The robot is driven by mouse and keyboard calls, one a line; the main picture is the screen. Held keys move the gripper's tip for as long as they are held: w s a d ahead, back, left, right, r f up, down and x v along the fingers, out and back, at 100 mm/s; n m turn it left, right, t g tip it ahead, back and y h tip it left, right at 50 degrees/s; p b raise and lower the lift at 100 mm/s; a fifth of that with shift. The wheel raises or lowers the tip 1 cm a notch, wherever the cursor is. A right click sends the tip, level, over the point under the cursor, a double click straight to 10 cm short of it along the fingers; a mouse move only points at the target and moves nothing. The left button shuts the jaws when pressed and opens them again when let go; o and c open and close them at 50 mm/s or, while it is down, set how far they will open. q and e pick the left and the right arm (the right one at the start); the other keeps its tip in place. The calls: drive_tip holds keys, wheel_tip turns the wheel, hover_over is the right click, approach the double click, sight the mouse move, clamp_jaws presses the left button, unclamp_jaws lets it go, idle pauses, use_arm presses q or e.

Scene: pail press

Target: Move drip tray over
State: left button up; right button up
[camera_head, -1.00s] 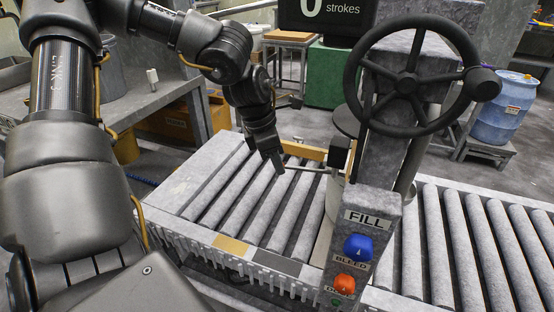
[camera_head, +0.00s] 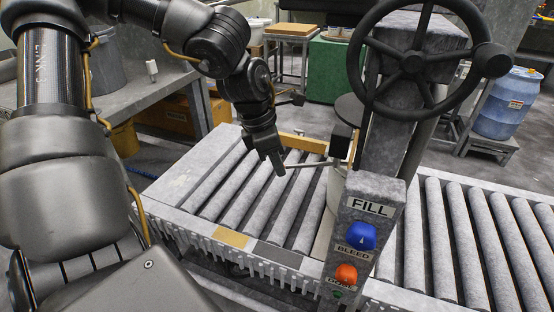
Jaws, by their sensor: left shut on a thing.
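My left gripper (camera_head: 276,163) reaches in from the upper left, above the roller conveyor. It is shut on the left end of a thin pale bar (camera_head: 306,164), which looks like the drip tray's handle. The bar runs right towards the press, below a dark block (camera_head: 340,142). The tray's own plate cannot be made out; the press post and control box hide that area. A pale pail (camera_head: 337,187) stands behind the control box, partly hidden. My right gripper is not in view.
The control box (camera_head: 363,222) has a blue knob (camera_head: 361,236) and an orange knob (camera_head: 346,274). A dark handwheel (camera_head: 414,62) stands above the press. Conveyor rollers (camera_head: 229,200) to the left are bare. A blue barrel (camera_head: 506,103) stands at the far right.

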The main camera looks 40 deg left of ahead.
use_arm(q)
drive_tip(key=shift+s+d, duration=0.1)
drive_tip(key=shift+s+d+b, duration=0.5)
drive_tip(key=shift+s+d, duration=0.05)
drive_tip(key=shift+d, duration=0.2)
drive_tip(key=shift+s+d+b, duration=0.45)
drive_tip(key=shift+s+d, duration=0.05)
drive_tip(key=shift+d, duration=0.25)
drive_tip(key=shift+s+d+f+b, duration=0.1)
drive_tip(key=shift+s+d+b, duration=0.15)
drive_tip(key=shift+d+b, duration=0.45)
drive_tip(key=shift+s+d+b, duration=0.15)
drive_tip(key=shift+d+b, duration=0.05)
drive_tip(key=shift+d, duration=0.4)
drive_tip(key=shift+s+d+b, duration=0.15)
drive_tip(key=shift+d+b, duration=0.05)
drive_tip(key=shift+d, duration=0.35)
